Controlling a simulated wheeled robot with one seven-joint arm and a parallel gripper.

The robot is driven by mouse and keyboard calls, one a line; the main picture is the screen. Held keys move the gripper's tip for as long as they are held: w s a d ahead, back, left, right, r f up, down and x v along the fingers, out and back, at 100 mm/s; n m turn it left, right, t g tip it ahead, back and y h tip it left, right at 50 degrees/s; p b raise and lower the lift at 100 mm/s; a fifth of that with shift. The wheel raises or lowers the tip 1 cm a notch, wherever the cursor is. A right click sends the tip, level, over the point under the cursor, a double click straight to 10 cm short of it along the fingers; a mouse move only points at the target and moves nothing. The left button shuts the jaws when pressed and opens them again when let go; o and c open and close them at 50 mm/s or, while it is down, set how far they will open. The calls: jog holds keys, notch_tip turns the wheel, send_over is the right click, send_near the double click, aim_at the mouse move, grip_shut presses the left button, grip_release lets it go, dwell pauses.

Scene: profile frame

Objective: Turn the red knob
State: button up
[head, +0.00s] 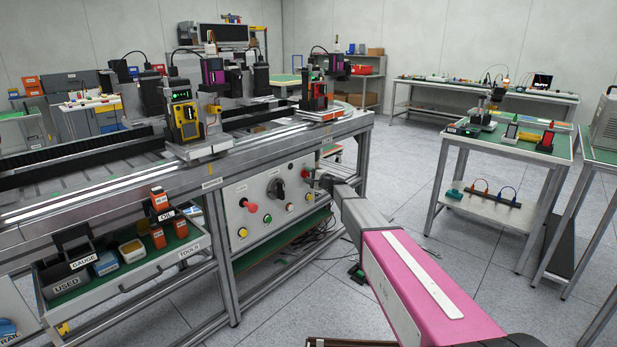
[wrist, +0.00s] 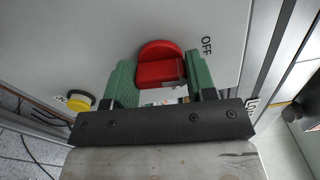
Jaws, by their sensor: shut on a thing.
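The red knob (wrist: 157,50) shows in the wrist view on a pale panel, with a round back part and a raised grip toward me. My gripper (wrist: 160,72) has its green fingers on either side of the knob and is shut on it. The word OFF is printed on the panel to the right of the knob. In the head view my gripper (head: 318,181) is at the right end of the control panel (head: 232,194). There the knob is small and mostly hidden by my gripper.
A yellow button (wrist: 78,101) is left of my gripper in the wrist view. The panel also carries a red mushroom button (head: 250,206) and a black rotary switch (head: 276,189). A tool drawer (head: 135,282) sticks out at left. Floor (head: 405,170) is open to the right.

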jog(key=shift+f+n, duration=0.1)
jog(key=shift+n, duration=0.8)
jog(key=shift+s, duration=0.1)
jog(key=o, duration=0.9)
jog(key=shift+o, duration=0.2)
jog(key=v, duration=1)
jog(key=shift+s+d, duration=0.25)
jog(key=shift+d, duration=0.1)
jog(key=shift+s, duration=0.1)
